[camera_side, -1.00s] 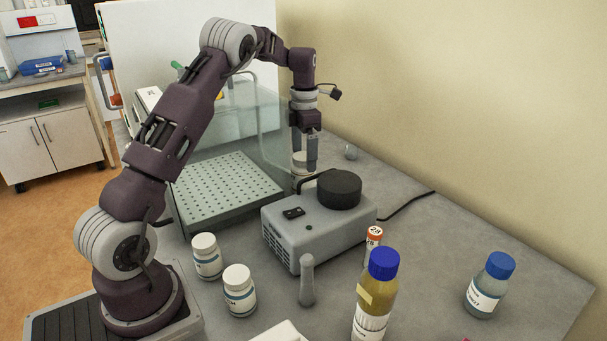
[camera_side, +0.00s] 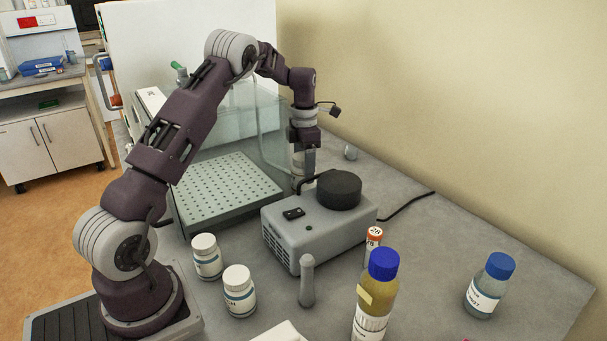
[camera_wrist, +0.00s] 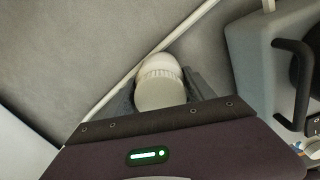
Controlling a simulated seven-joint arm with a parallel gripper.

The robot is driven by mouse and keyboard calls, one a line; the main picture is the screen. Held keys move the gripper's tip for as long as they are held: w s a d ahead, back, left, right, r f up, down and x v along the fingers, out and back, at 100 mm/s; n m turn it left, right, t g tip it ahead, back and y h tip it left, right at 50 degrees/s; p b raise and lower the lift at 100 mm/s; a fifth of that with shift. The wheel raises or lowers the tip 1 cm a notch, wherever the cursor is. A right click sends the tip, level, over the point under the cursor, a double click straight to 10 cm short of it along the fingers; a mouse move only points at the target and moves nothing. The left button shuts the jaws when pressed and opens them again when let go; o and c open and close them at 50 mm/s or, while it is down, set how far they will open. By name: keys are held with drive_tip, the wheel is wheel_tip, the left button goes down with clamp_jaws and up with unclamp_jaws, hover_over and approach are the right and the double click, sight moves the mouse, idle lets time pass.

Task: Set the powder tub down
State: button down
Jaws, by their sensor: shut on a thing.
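The powder tub (camera_wrist: 160,92) shows in the wrist view as a white, round, ribbed lid with a pale body beyond it. It sits between the two fingers of my gripper (camera_side: 304,170), which is shut on it. In the side view my gripper points down behind the grey vortex mixer, beside the clear panel of the perforated box. The mixer hides most of the tub there. I cannot tell whether the tub's base touches the bench.
The grey mixer (camera_side: 310,232) with a black round top stands close in front of my gripper. Two white tubs (camera_side: 207,256) (camera_side: 239,291), a blue-capped amber bottle (camera_side: 372,305) and a blue-capped clear bottle (camera_side: 489,287) stand nearer the camera.

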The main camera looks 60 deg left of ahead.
wheel_tip(320, 180, up, 10)
drive_tip(key=shift+f, duration=0.25)
drive_tip(key=shift+r, duration=0.25)
drive_tip(key=shift+d+r+m, duration=0.25)
drive_tip(key=shift+d+m, duration=0.05)
drive_tip(key=shift+m, duration=0.1)
drive_tip(key=s+d+r+m, duration=0.3)
drive_tip(key=d+r+m, duration=0.2)
drive_tip(key=d+m, duration=0.75)
drive_tip(key=s+d+r+m, duration=0.45)
drive_tip(key=d+m, duration=0.45)
drive_tip(key=m, duration=0.7)
drive_tip(key=s+d+f+n, duration=0.4)
drive_tip(key=d+f+n, duration=0.65)
drive_tip(key=n, duration=0.45)
drive_tip(key=shift+n, duration=0.35)
drive_tip(key=f, duration=0.9)
drive_tip(key=shift+s+d+f, duration=0.1)
drive_tip(key=shift+d+f, duration=0.05)
drive_tip(key=shift+d, duration=0.15)
